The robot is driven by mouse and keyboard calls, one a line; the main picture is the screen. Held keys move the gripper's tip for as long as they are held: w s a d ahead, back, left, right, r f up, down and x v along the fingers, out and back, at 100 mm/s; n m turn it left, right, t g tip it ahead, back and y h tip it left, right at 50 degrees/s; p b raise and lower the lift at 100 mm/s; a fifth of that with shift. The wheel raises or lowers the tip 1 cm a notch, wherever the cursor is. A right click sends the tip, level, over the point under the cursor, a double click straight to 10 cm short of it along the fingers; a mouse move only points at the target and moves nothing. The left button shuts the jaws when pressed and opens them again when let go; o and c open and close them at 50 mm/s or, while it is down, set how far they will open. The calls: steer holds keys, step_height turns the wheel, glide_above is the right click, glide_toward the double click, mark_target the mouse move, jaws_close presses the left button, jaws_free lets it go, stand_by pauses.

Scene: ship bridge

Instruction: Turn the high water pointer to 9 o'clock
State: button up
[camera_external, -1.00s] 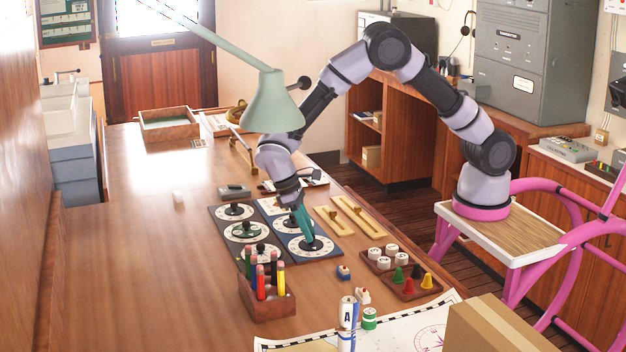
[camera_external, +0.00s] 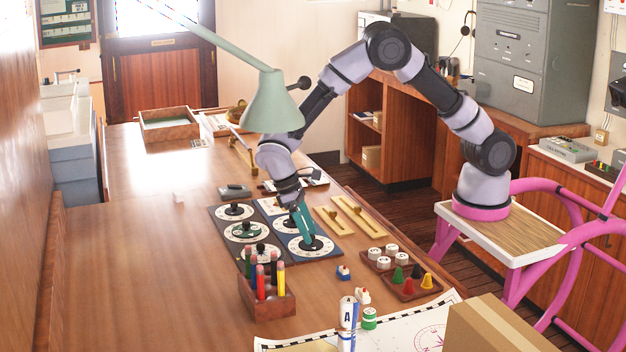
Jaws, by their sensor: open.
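Several round white dials with black pointer knobs sit on dark and blue plates on the wooden desk. The front right dial (camera_external: 325,248) lies on a blue plate, and my gripper (camera_external: 307,241) is down at its central knob. The teal fingers are open at the knob; whether they touch it is too small to tell. The fingers partly hide this knob and its pointer direction. The left column has a far dial (camera_external: 233,211), a middle dial (camera_external: 236,231) and a near dial partly behind a pencil holder. Labels are unreadable, so I cannot tell which dial is high water.
The wooden pencil holder (camera_external: 268,304) stands close in front of the dials. Brass rulers (camera_external: 357,216) lie to their right, and a tray of pegs (camera_external: 409,287) nearer. A green lamp (camera_external: 274,105) hangs beside my arm. The desk's left side is mostly clear.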

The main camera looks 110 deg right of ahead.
steer(key=v, duration=1)
steer(key=shift+w+r, duration=0.15)
steer(key=shift+r, duration=0.2)
steer(key=shift+d, duration=0.15)
steer(key=s+a+r+t, duration=0.2)
steer(key=s+a+r, duration=0.15)
steer(key=r, duration=0.25)
steer(key=s+a+r+n+t, duration=0.1)
steer(key=s+a+r, duration=0.1)
steer(key=s+r, duration=0.4)
steer(key=s+a+r+t, duration=0.2)
steer(key=s+a+r, duration=0.1)
steer(key=r, duration=0.4)
steer(key=s+a+r+t, duration=0.2)
steer(key=s+t, duration=0.1)
steer(key=s, duration=0.5)
steer(key=s+a+r+n+t, duration=0.1)
steer(key=s+a+t, duration=0.1)
steer(key=s, duration=0.7)
steer(key=shift+s+a+r+n+t, duration=0.2)
steer(key=shift+a+r+n+t, duration=0.15)
steer(key=shift+a, duration=0.45)
